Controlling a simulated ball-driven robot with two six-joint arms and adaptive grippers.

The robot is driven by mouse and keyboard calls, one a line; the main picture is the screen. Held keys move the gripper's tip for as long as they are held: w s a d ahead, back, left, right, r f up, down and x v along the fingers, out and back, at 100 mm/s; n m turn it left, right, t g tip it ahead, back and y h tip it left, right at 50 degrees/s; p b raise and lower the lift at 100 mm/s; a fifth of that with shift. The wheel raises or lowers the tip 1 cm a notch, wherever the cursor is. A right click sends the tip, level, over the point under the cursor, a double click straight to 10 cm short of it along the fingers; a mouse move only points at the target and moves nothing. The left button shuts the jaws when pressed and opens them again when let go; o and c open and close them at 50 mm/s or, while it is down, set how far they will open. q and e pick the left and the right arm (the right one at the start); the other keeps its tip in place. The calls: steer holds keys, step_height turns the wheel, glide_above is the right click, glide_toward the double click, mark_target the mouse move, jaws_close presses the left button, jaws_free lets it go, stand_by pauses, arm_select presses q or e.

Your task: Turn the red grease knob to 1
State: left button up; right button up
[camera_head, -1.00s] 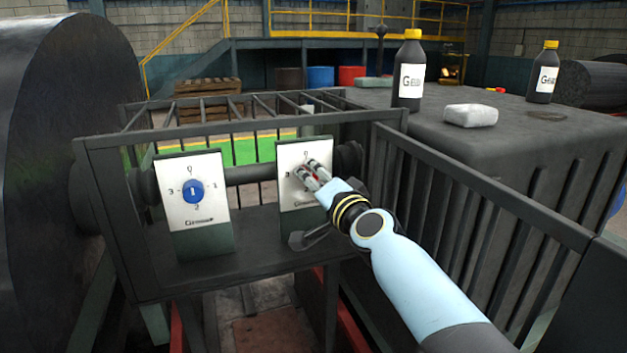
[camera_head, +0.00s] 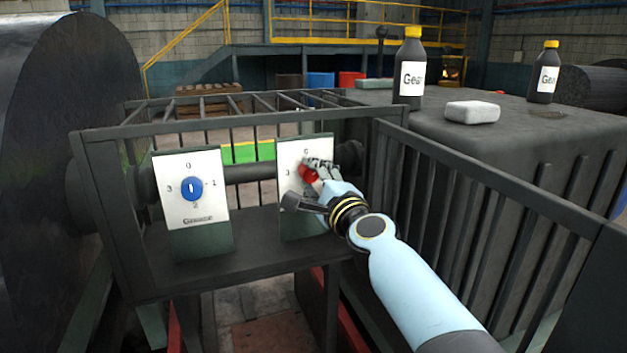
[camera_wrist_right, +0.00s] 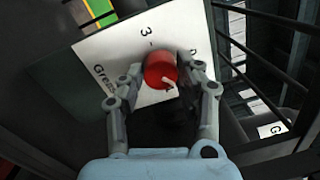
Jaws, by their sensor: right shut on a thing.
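The red grease knob (camera_head: 308,172) is on the white dial plate (camera_head: 291,151) of the right-hand box, inside the dark cage. My right gripper (camera_head: 318,170) is shut on the knob and covers part of the plate. In the right wrist view the red knob (camera_wrist_right: 160,68) sits between the two fingers of the gripper (camera_wrist_right: 162,76). A white pointer mark shows on the knob's lower right. The 3 shows on the plate (camera_wrist_right: 120,44); the 1 is hidden. My left gripper is in no view.
A blue knob (camera_head: 192,188) sits on a similar plate to the left, its mark upright. Dark cage bars (camera_head: 480,205) stand close to the right of my arm. Two dark bottles (camera_head: 411,70) and a pale block (camera_head: 472,112) stand on the dark housing.

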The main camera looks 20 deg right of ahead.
steer(key=m, duration=0.4)
steer(key=shift+a+f+m+h, duration=0.1)
steer(key=shift+m+h, duration=0.4)
steer(key=shift+m, duration=1.5)
steer(key=o, duration=1.2)
steer(key=shift+c, duration=0.2)
steer(key=shift+s, duration=0.1)
steer(key=s, duration=1.1)
steer(key=shift+s+d+f, duration=0.2)
steer(key=shift+s+f, duration=0.2)
steer(key=shift+f, duration=0.05)
